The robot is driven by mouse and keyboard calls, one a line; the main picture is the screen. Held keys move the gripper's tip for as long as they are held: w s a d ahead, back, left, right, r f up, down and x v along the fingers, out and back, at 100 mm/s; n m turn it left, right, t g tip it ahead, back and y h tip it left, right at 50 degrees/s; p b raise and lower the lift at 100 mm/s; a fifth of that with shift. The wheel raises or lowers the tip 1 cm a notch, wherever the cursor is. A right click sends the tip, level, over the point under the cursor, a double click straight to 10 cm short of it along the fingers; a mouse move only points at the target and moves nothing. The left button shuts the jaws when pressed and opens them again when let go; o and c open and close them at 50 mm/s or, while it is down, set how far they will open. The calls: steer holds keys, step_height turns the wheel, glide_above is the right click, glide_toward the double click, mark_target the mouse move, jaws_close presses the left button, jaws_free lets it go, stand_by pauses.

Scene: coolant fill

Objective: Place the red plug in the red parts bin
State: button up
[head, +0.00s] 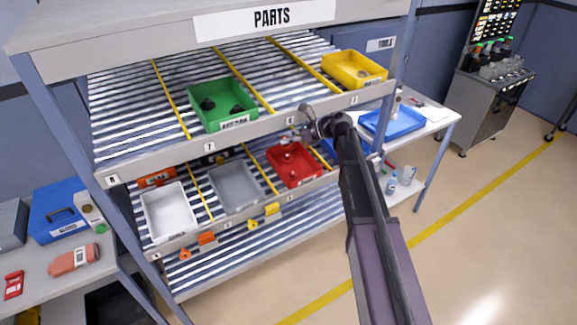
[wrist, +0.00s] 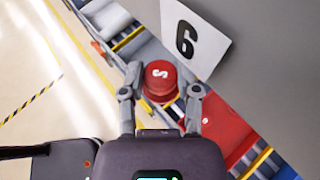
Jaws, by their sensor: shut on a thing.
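The red plug (wrist: 160,80), a round cap with a white mark on top, is between the fingers of my gripper (wrist: 160,98) in the wrist view. The fingers are shut on its sides. The red parts bin (head: 299,176) is on the middle shelf of the parts rack and holds a few small items. It also shows in the wrist view (wrist: 228,128), to the right of my gripper. In the head view my gripper (head: 298,138) is at the shelf front, above the red bin and apart from it. The plug is hard to make out there.
A grey bin (head: 235,187) and a white bin (head: 170,212) stand left of the red bin. Above are a green bin (head: 218,93) and a yellow bin (head: 352,70). The upper shelf's front edge, with a "6" label (wrist: 187,40), is close to my gripper.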

steer(key=shift+a, duration=0.25)
